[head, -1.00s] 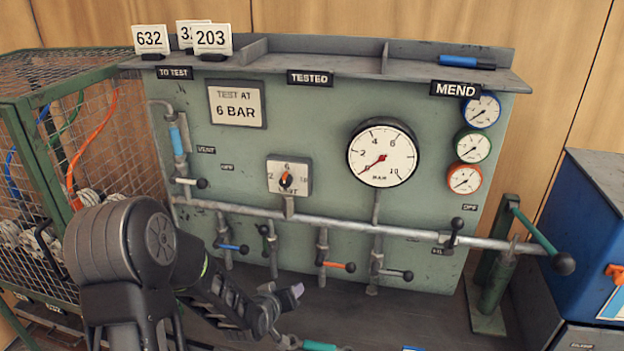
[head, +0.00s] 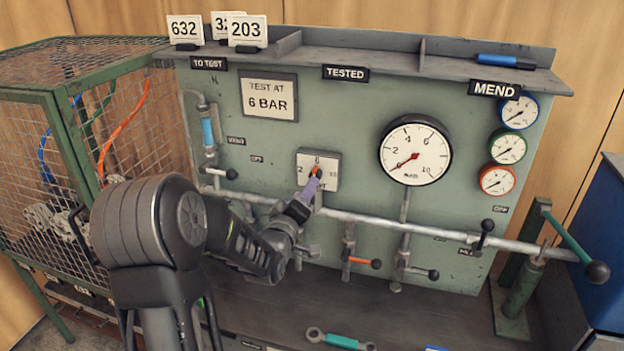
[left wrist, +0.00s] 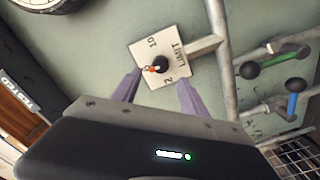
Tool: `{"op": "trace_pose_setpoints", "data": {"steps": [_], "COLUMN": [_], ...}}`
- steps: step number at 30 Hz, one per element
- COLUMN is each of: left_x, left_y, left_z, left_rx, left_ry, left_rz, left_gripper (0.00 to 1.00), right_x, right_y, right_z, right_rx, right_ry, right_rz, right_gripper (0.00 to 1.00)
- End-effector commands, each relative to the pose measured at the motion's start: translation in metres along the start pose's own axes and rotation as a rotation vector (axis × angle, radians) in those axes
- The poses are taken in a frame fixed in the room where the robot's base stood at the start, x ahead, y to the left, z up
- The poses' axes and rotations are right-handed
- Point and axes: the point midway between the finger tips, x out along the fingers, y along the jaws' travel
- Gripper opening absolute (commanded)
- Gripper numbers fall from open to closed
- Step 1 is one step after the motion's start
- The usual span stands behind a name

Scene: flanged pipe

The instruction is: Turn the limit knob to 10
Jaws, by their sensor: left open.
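The limit knob (left wrist: 160,67) is a small dark knob with an orange pointer on a white square plate (head: 331,165). The plate shows 2, 6 and 10, with LIMIT below. The pointer is toward the 6 side. My left gripper (head: 306,194) is in front of the lower part of the plate and covers part of it. In the left wrist view its purple fingers (left wrist: 160,80) are open, one on each side of the knob, with gaps to it. I cannot tell how far the tips are from the plate.
A grey pipe (head: 380,220) with several lever valves runs below the plate. The large gauge (head: 415,150) is to the right, its red needle low. A sign (head: 268,96) reads TEST AT 6 BAR. A wire cage (head: 60,160) stands left. A teal-handled wrench (head: 340,341) lies on the bench.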

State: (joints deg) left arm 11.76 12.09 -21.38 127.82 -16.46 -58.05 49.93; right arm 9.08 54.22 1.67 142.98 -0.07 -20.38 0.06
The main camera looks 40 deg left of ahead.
Motion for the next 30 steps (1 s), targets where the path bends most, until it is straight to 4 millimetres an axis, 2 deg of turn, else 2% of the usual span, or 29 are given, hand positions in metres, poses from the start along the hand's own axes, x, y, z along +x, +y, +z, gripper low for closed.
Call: {"op": "trace_pose_setpoints", "data": {"steps": [6, 12, 23, 30], "left_x": [0.034, 0.059, 0.064, 0.064], "left_y": [0.002, 0.001, 0.0, 0.0], "left_z": [0.0, 0.0, 0.001, 0.001], "left_rx": [0.002, 0.0, -0.001, -0.001], "left_ry": [-0.003, -0.001, -0.001, -0.001], "left_rz": [-0.001, -0.001, -0.001, -0.001], "left_gripper": [0.51, 0.51, 0.5, 0.31], "right_x": [-0.01, -0.016, -0.016, -0.016], "right_y": [-0.004, -0.006, -0.006, -0.006], "right_z": [0.0, 0.0, 0.0, 0.0], "right_rx": [0.0, 0.0, 0.0, 0.0], "right_ry": [-0.001, -0.001, -0.001, -0.001], "right_rz": [0.0, 0.0, 0.0, 0.0], "right_gripper": [0.0, 0.0, 0.0, 0.0]}}
